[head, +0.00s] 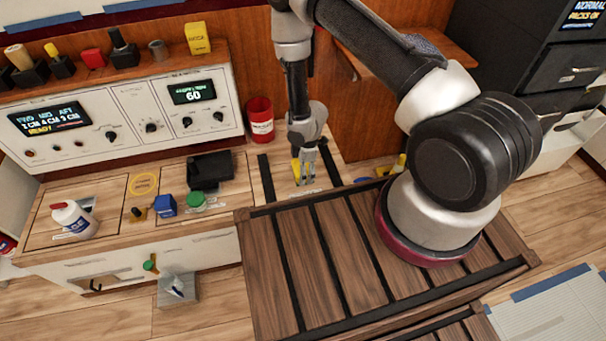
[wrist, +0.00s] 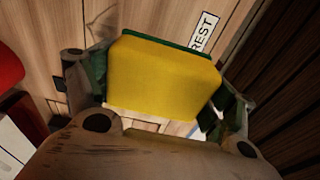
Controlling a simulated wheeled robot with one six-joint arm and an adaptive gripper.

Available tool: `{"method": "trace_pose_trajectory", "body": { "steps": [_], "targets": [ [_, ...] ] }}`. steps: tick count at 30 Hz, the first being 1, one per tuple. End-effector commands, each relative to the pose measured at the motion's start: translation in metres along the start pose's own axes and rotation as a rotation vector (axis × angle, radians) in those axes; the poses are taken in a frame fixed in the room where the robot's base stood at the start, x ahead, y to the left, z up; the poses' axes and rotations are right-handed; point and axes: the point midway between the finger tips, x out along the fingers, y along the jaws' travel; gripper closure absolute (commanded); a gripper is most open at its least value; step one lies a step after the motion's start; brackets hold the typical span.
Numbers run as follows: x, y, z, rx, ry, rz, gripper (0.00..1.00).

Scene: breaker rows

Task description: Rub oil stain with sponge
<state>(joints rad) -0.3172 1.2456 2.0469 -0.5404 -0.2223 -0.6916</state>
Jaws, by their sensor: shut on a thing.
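My gripper (head: 305,168) is above the right end of the wooden counter (head: 232,215) in the head view. It is shut on a yellow sponge (wrist: 163,78) with a green scouring side, seen large in the wrist view with a finger on each side. In the head view only a yellow edge of the sponge (head: 296,168) shows beside the fingers. The sponge is close over the wood near a "REST" label (wrist: 204,32); I cannot tell whether it touches. I cannot make out an oil stain for certain in either view.
A red can (head: 260,120) stands left of my arm. A black object (head: 211,170), a green-lidded jar (head: 196,202), a blue block (head: 165,206) and a white bottle (head: 74,219) stand on the counter. The control panel (head: 130,118) rises behind.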

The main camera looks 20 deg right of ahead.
Motion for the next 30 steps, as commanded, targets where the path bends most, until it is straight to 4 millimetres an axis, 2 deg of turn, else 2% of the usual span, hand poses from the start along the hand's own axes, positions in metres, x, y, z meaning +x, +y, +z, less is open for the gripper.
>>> {"method": "trace_pose_trajectory", "body": {
  "steps": [9,22,26,29,30],
  "targets": [
    [-0.025,-0.002,-0.004,0.002,0.0,0.0,0.46],
    [-0.029,-0.003,-0.003,0.028,0.0,0.003,0.46],
    [-0.036,-0.008,0.007,0.163,0.0,0.017,0.46],
    [-0.058,-0.008,0.02,0.396,-0.004,0.05,0.46],
    [-0.072,-0.006,0.025,0.506,-0.006,0.067,0.46]
  ]
}}
